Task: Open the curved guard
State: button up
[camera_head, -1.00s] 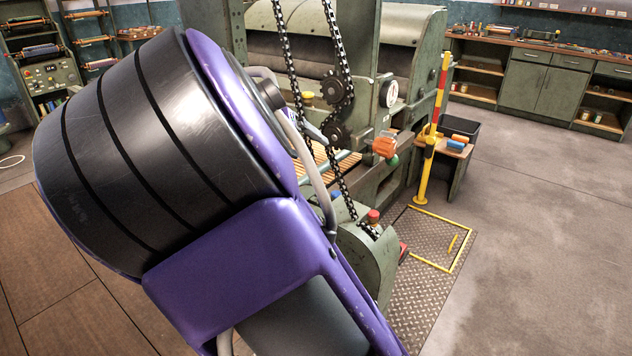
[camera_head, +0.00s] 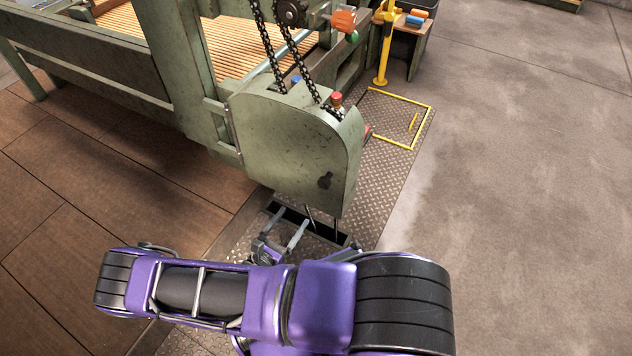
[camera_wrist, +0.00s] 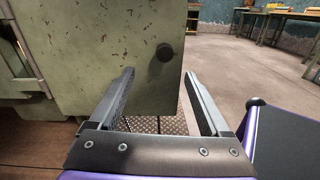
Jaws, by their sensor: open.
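The curved guard (camera_head: 290,140) is a worn green metal housing with a rounded top corner, at the lower end of the machine. It looks shut. A black knob (camera_head: 325,180) sticks out low on the right of its face. In the wrist view the guard (camera_wrist: 95,55) fills the upper left, and the knob (camera_wrist: 165,53) shows near its right edge. My gripper (camera_head: 290,220) is in front of and below the guard, its fingers apart and empty. In the wrist view the knob appears just above and between the fingertips (camera_wrist: 159,75), not touching them.
Chains (camera_head: 270,50) run down into the guard's top, near a red button (camera_head: 337,98). A dark floor slot (camera_head: 310,223) with thin rods lies below. A yellow post (camera_head: 385,50) and yellow floor frame (camera_head: 430,105) stand behind. The concrete floor (camera_head: 510,200) at right is clear.

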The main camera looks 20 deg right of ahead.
aim_at(322, 185)
jog(key=shift+n, duration=0.6)
jog(key=x, duration=0.5)
jog(key=f+x, duration=0.1)
jog(key=x, duration=0.5)
jog(key=s+x, duration=0.1)
jog(key=x, duration=0.5)
jog(key=shift+w+d+f, duration=0.1)
jog(key=shift+d+f, duration=0.1)
jog(key=shift+d, duration=0.25)
grip_shut()
